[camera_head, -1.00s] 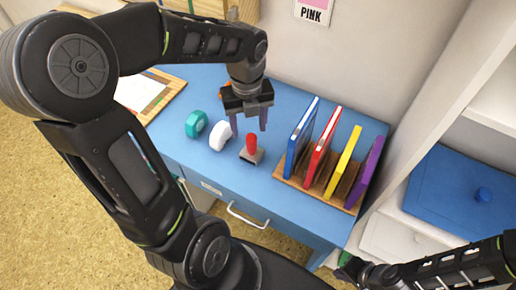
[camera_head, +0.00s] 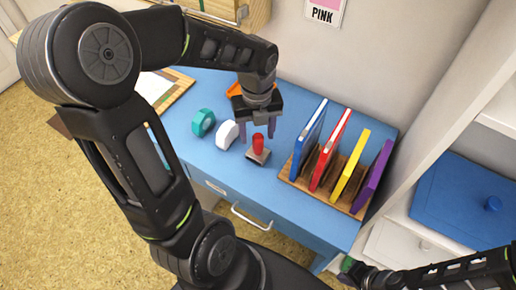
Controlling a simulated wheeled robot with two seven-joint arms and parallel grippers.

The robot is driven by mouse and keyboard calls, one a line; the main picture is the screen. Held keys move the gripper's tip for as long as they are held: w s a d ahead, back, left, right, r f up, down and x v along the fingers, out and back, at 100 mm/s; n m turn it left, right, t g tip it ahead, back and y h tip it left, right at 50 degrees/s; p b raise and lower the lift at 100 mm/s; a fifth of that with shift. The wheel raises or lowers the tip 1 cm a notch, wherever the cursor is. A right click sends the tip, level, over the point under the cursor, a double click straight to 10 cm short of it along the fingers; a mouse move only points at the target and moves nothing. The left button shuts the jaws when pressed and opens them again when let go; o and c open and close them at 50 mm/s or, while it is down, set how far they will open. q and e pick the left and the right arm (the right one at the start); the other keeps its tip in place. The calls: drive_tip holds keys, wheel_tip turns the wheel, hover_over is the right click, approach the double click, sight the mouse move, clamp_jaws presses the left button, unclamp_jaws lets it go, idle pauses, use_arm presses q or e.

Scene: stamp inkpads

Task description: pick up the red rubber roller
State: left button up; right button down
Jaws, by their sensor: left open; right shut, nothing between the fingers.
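The red rubber roller (camera_head: 258,146) stands upright on the blue table, with a red handle above a grey base. My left gripper (camera_head: 257,131) is open above and just behind it, fingers pointing down. The fingers show on either side of the handle's top, and I cannot tell whether they touch it. My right gripper (camera_head: 351,268) is low at the right, away from the table top, and shut with nothing in it.
A white tape-like roll (camera_head: 228,134) and a teal one (camera_head: 203,123) stand left of the roller. A wooden rack (camera_head: 326,196) with blue, red, yellow and purple upright folders is close on the right. The table front (camera_head: 215,165) is clear.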

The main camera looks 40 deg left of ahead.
sight(258, 145)
use_arm(q)
drive_tip(key=shift+d+f, duration=0.15)
drive_tip(key=shift+f, duration=2.45)
clamp_jaws()
